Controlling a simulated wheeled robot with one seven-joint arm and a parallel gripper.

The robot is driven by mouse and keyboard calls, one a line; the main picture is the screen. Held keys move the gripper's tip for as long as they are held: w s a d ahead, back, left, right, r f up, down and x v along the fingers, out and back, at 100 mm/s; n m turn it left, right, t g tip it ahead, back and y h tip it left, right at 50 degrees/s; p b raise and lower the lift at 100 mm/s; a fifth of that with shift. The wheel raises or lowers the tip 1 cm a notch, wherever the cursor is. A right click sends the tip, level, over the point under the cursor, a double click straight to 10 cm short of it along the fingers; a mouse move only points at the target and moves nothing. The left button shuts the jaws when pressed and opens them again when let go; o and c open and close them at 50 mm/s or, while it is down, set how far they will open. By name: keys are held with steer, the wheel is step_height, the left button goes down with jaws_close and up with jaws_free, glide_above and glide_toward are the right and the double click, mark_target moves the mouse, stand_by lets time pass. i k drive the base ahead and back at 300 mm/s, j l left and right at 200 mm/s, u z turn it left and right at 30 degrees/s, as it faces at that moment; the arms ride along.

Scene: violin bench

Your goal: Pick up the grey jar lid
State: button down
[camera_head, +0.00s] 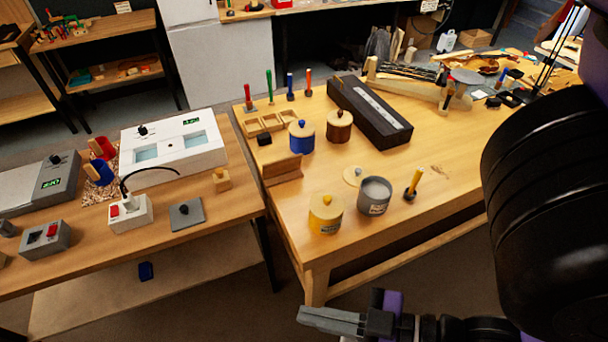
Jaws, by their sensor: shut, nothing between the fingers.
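The grey jar (374,194) stands open-topped near the front of the right-hand bench. A pale, cream-coloured round lid (353,176) with a small knob lies on the bench just behind and left of it. This is the only loose lid I see, and it looks cream rather than grey. My gripper (306,318) is at the bottom of the view, shut and empty, pointing left. It is in front of the bench's near edge, well apart from the lid and jar.
A yellow lidded jar (325,214) stands left of the grey jar, and a yellow-handled tool (413,184) stands right. Blue (302,138) and brown (339,126) lidded jars are behind. A long black case (370,112) lies farther back. A wooden block (282,169) is at the left edge.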

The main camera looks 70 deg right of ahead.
mark_target(352, 176)
steer(key=k+l+z, duration=0.15)
steer(key=z, duration=0.25)
steer(key=k+l+z, duration=0.45)
steer(key=z, duration=0.3)
steer(key=k+j, duration=0.25)
steer(key=k, duration=0.1)
